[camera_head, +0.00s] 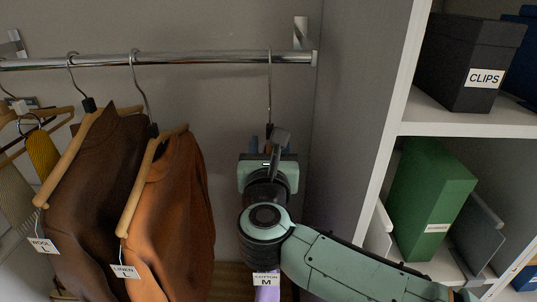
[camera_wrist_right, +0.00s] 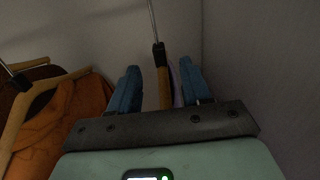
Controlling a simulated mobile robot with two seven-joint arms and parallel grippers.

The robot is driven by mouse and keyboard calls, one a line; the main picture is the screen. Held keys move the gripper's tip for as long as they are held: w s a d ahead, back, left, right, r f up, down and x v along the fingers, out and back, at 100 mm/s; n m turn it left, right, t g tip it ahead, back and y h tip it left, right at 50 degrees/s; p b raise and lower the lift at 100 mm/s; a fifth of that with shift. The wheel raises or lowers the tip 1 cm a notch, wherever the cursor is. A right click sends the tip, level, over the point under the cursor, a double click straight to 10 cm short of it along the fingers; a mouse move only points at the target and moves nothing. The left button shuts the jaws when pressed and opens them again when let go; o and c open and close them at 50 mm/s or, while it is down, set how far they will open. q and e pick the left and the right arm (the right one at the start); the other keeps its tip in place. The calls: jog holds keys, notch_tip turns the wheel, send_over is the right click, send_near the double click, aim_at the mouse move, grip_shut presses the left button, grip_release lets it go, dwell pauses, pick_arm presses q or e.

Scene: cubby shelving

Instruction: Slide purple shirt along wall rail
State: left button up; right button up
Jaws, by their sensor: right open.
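The purple shirt (camera_head: 267,293) hangs near the right end of the wall rail (camera_head: 200,58); only a small strip shows below my arm, with a tag reading COTTON M. Its metal hook (camera_head: 269,92) rises to the rail. My right gripper (camera_head: 269,146) is at the hanger's neck, covering most of the shirt. In the right wrist view my right gripper (camera_wrist_right: 160,72) is open, with blue fingers on either side of the wooden hanger (camera_wrist_right: 164,88). A purple sliver (camera_wrist_right: 176,80) shows beside the hanger. My left gripper is not in view.
An orange shirt (camera_head: 178,205) and a brown shirt (camera_head: 95,190) hang to the left, with a yellow one (camera_head: 42,155) farther left. Bare rail lies between orange and purple. At right, cubby shelving (camera_head: 390,120) holds a CLIPS box (camera_head: 465,60) and a green binder (camera_head: 432,190).

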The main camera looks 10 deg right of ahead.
aim_at(270, 134)
jog(key=shift+w+d+p, duration=0.25)
jog(key=shift+w+p, duration=0.05)
jog(key=shift+w, duration=0.9)
jog(key=shift+w+d+p, duration=0.2)
jog(key=shift+w+p, duration=0.1)
jog(key=shift+w, duration=0.85)
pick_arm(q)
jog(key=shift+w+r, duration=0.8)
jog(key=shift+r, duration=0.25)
pick_arm(e)
jog(key=shift+s, duration=0.1)
grip_shut()
